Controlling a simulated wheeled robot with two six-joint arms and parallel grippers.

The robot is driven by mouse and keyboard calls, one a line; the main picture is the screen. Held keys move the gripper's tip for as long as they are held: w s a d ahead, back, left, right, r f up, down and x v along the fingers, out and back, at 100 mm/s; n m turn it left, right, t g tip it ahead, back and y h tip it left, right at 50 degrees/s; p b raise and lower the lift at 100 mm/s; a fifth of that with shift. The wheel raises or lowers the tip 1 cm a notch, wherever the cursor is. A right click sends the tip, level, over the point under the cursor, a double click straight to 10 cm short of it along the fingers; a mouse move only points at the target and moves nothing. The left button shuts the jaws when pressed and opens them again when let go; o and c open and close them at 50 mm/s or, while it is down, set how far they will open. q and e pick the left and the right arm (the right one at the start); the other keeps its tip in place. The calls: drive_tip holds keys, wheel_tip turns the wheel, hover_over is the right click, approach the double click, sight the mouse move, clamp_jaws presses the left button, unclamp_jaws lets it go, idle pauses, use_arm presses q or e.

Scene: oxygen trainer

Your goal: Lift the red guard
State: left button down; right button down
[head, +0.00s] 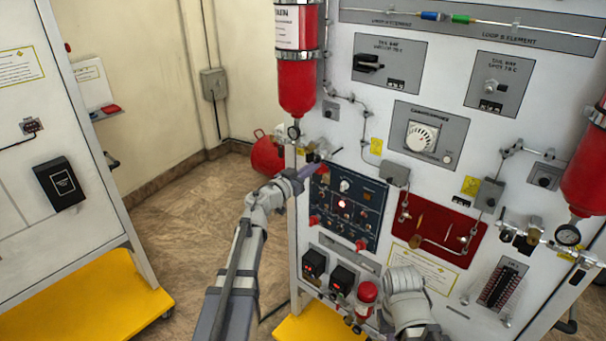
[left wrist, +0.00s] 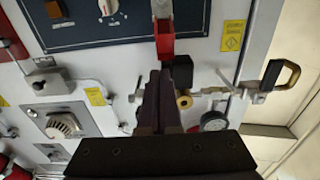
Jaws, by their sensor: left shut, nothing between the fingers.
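The red guard (left wrist: 165,46) shows in the left wrist view at the edge of the dark blue panel (left wrist: 70,27), with a pale lever-like part just above it in the picture. My left gripper (left wrist: 166,72) is shut and empty, its dark fingertips just short of the guard; I cannot tell whether they touch it. In the head view my left gripper (head: 318,161) is at the upper left corner of the dark blue panel (head: 375,190), and it largely hides the guard there. My right arm shows at the bottom, but its gripper does not.
A brass-coloured fitting and a gauge (left wrist: 214,121) lie close to the fingers in the left wrist view. A red cylinder (head: 297,85) hangs above the left gripper. Other red parts (head: 361,245) sit along the panel's lower edge. Open floor (head: 180,220) lies left.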

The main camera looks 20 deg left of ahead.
use_arm(q)
drive_tip(key=shift+x, duration=1)
drive_tip(key=f+b, duration=0.1)
drive_tip(key=s+f+b, duration=0.1)
drive_tip(key=shift+s+a+f, duration=0.25)
drive_tip(key=shift+f, duration=0.05)
drive_tip(key=shift+r, duration=0.1)
